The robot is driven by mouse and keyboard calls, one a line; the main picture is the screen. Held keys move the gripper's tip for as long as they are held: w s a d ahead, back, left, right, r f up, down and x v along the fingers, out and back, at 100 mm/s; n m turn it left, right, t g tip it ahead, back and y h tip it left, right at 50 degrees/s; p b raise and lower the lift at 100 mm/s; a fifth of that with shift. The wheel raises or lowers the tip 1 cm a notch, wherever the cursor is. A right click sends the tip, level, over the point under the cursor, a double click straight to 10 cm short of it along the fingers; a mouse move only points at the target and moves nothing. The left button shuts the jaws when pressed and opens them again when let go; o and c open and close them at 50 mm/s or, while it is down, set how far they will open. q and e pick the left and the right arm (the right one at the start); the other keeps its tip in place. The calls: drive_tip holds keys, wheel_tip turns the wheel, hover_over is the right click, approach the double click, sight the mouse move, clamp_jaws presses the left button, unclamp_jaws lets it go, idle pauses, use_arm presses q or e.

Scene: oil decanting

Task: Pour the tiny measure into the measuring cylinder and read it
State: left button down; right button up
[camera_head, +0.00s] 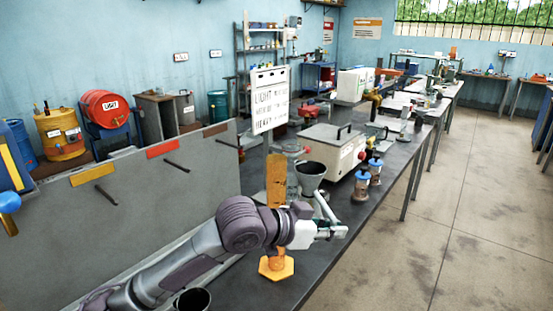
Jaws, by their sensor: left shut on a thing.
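My left gripper (326,207) reaches in from the left over the bench and is shut. A dark conical cup (311,172), which looks like the tiny measure, stands upright at its fingertips and appears to be held. An upright orange column on a hexagonal orange foot (276,267), which looks like the measuring cylinder, stands just left of the gripper. My left wrist hides part of its lower column. The cup is to the right of the column's top, apart from it. I cannot read any level. My right gripper is not in view.
A white handwritten sign (270,98) stands behind the column. A pale lidded box (333,150) and two blue-capped jars (361,184) are on the bench behind the gripper. Another dark cup (192,301) is at the bottom edge. A grey panel (140,215) borders the bench's left.

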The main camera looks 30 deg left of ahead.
sight(332, 215)
use_arm(q)
drive_tip(key=shift+r, duration=0.2)
drive_tip(key=shift+r+n+h, duration=0.4)
drive_tip(key=shift+r+n, duration=0.3)
drive_tip(key=shift+r, duration=0.25)
drive_tip(key=r, duration=0.1)
drive_tip(key=r+n+h, duration=0.1)
drive_tip(key=r, duration=0.1)
drive_tip(key=shift+w+a+r+n, duration=0.1)
drive_tip(key=shift+a+n, duration=0.2)
drive_tip(key=r+n, duration=0.1)
drive_tip(key=r, duration=0.1)
drive_tip(key=a+r+n+h+p, duration=0.1)
drive_tip(key=r, duration=0.1)
drive_tip(key=a+r+n+h, duration=0.1)
drive_tip(key=r, duration=0.1)
drive_tip(key=shift+w+p, duration=0.3)
drive_tip(key=shift+p, duration=0.05)
drive_tip(key=shift+a+r+n+t+h+p, duration=0.15)
drive_tip(key=shift+r+n+t+h+p, duration=0.4)
drive_tip(key=shift+r+n, duration=0.75)
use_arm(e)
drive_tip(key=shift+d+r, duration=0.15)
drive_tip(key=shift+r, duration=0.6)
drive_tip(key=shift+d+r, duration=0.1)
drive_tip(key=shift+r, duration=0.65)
